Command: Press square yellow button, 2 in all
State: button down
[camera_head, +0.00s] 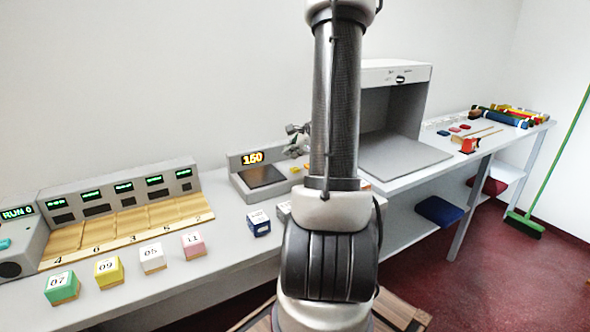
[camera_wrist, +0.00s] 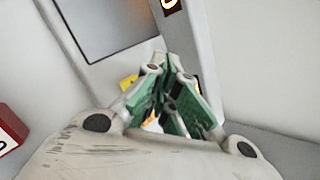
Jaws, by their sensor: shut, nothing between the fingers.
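My gripper (camera_head: 297,141) shows in the head view just left of my arm, above the counter beside the device with the 150 display (camera_head: 252,158). In the wrist view its green-padded fingers (camera_wrist: 172,72) are drawn together with nothing between them. A small yellow patch (camera_wrist: 128,81) shows just left of the fingers in the wrist view, partly covered by them; it may be the square yellow button.
The display device has a dark plate (camera_wrist: 105,25). A yellow block marked 09 (camera_head: 108,272) stands among several labelled blocks at the counter's front left. A blue block (camera_head: 258,223) stands left of my arm. A white open booth (camera_head: 405,150) is behind my arm at right.

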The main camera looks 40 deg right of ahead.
jog(key=shift+f, duration=1.05)
dwell(0.7)
jog(key=shift+f, duration=0.4)
jog(key=shift+f, duration=0.5)
dwell(0.6)
jog(key=shift+r, duration=0.95)
jog(key=shift+r, duration=2.5)
